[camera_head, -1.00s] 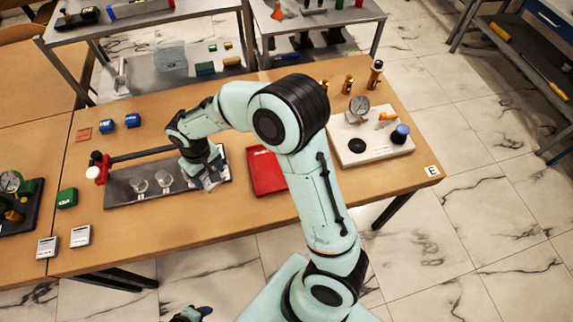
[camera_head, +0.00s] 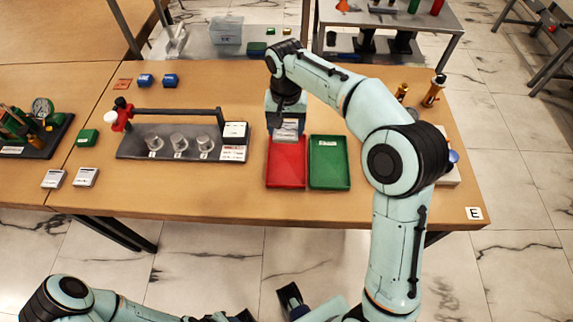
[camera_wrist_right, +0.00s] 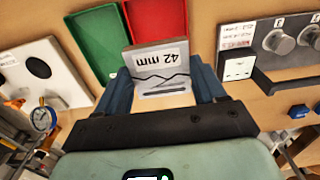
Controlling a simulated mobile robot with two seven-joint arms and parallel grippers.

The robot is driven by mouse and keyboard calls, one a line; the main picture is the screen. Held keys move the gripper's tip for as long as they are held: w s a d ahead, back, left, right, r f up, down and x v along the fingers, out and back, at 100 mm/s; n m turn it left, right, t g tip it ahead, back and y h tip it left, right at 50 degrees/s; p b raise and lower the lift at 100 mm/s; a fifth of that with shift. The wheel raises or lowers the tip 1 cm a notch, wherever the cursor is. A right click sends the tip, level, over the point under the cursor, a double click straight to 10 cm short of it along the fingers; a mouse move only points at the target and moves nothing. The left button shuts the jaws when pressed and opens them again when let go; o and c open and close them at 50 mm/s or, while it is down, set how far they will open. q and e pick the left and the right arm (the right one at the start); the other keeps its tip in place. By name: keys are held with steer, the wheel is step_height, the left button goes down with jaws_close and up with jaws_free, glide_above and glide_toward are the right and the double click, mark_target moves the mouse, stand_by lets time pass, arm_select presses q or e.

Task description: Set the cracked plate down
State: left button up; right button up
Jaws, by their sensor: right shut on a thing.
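The cracked plate (camera_wrist_right: 160,68) is a light grey slab marked "42 mm" with a dark jagged line across it. My right gripper (camera_wrist_right: 158,88) is shut on it, with a blue finger on each side. In the head view the plate (camera_head: 287,130) hangs at the far end of the red tray (camera_head: 286,176); whether it touches the tray I cannot tell. The red tray also shows behind the plate in the wrist view (camera_wrist_right: 158,20).
A green tray (camera_head: 330,176) lies right of the red one. Left is a dark rack (camera_head: 130,146) with several metal cylinders, a black bar and a white-labelled block (camera_head: 235,131). A white board (camera_wrist_right: 40,70) with a gauge (camera_wrist_right: 43,118) lies on the other side.

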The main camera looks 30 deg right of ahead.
mark_target(287, 169)
step_height(287, 169, down, 18)
steer(key=shift+r+b, duration=0.25)
steer(key=shift+b, duration=0.7)
steer(key=shift+f, duration=0.15)
steer(key=o, duration=1.1)
steer(key=shift+s, duration=0.1)
steer(key=shift+o, duration=0.2)
steer(key=shift+r, duration=0.35)
step_height(287, 169, up, 12)
steer(key=p, duration=0.1)
steer(key=shift+f, duration=0.2)
